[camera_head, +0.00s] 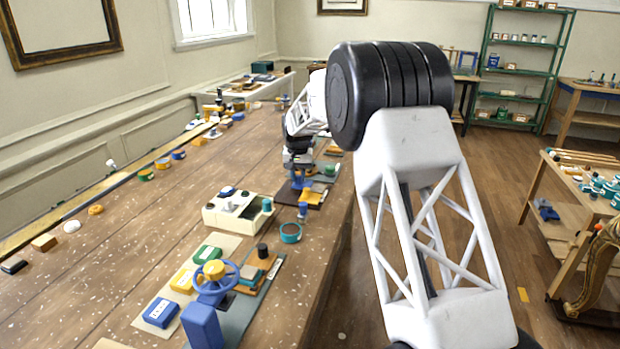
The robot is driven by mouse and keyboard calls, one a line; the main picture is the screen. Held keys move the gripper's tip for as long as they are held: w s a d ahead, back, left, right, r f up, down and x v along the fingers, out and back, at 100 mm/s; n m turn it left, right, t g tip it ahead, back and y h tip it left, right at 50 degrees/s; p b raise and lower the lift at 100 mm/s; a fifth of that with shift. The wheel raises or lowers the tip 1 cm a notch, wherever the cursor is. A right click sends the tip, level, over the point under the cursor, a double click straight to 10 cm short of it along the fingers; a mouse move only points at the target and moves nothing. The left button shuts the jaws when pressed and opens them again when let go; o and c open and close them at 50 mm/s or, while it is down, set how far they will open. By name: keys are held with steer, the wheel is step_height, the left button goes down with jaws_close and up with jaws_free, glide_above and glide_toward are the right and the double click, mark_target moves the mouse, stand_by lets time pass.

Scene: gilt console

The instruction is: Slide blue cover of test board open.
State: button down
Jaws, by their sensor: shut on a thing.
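My gripper (297,169) is small and far off, pointing down over the test board (287,195) near the table's right edge. The test board is a dark plate with orange-brown and blue parts. My gripper is shut on a small blue part that appears to be the blue cover (298,181). The fingertips are too small to make out. My arm and gripper hide part of the board, and how far the cover is open cannot be told.
A cream box (238,212) with compartments and a teal roll (290,233) stand in front of the board. Nearer is another board with a blue handwheel (217,281). Several small items line the table's left side. The wooden table (140,235) is clear between.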

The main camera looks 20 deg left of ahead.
steer(key=shift+a+r, duration=0.1)
steer(key=shift+a, duration=1.7)
steer(key=c, duration=0.9)
jaws_free()
steer(key=shift+c, duration=0.2)
steer(key=shift+r, duration=0.1)
step_height(320, 180, up, 8)
steer(key=shift+f, duration=0.25)
